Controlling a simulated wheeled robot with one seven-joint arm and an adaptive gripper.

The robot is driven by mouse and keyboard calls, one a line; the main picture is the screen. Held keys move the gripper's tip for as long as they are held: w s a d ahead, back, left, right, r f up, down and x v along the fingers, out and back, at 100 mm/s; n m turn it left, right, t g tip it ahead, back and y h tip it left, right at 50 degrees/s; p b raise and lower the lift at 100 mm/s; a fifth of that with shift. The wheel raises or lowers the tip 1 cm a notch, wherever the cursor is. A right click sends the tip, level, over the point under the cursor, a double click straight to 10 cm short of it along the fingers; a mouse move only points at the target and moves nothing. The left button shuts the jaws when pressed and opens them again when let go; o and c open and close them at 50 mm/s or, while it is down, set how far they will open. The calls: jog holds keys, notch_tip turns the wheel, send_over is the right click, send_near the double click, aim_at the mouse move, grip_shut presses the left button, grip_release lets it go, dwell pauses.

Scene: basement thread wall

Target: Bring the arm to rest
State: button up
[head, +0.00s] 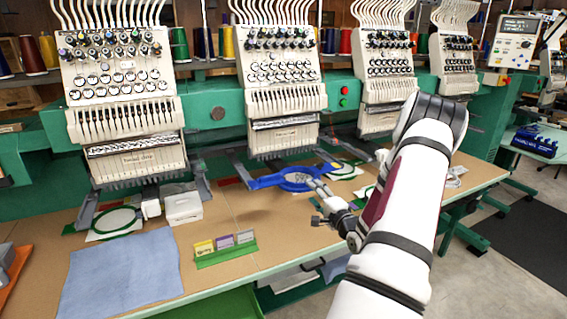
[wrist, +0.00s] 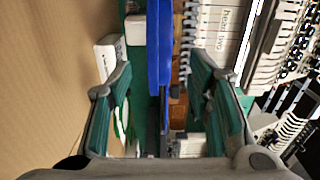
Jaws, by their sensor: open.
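My arm reaches in from the lower right of the head view. My gripper (head: 316,202) is open over the front of the long tan table, just right of and near a blue embroidery hoop (head: 268,182). The hoop lies under the second machine head. In the wrist view my gripper (wrist: 160,85) has its two green-padded fingers apart. The blue hoop (wrist: 160,40) shows edge-on between and beyond them, and I see no contact with the pads.
Embroidery heads (head: 283,75) line the table's back. A green hoop (head: 116,221) lies far left.

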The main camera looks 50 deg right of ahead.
jog(key=v, duration=0.8)
jog(key=shift+s, duration=0.2)
jog(key=shift+r, duration=0.1)
jog(key=w+a+r+n+g+y, duration=0.4)
jog(key=w+n, duration=0.3)
jog(key=w, duration=0.4)
jog(key=w+a+r+n+g, duration=0.35)
jog(key=a+r+n, duration=0.25)
jog(key=a+r, duration=0.45)
jog(key=s+a+r+n, duration=0.2)
jog(key=a+r+n, duration=0.1)
jog(key=a, duration=0.9)
jog(key=s+a+r+n+g+y, duration=0.1)
jog(key=s+a+n, duration=0.3)
jog(key=s+a, duration=0.4)
jog(key=s+a+r+n+g+y, duration=0.2)
jog(key=s+a, duration=0.6)
jog(key=a, duration=0.4)
jog(key=shift+a+n+y, duration=0.35)
jog(key=shift+n+y, duration=0.55)
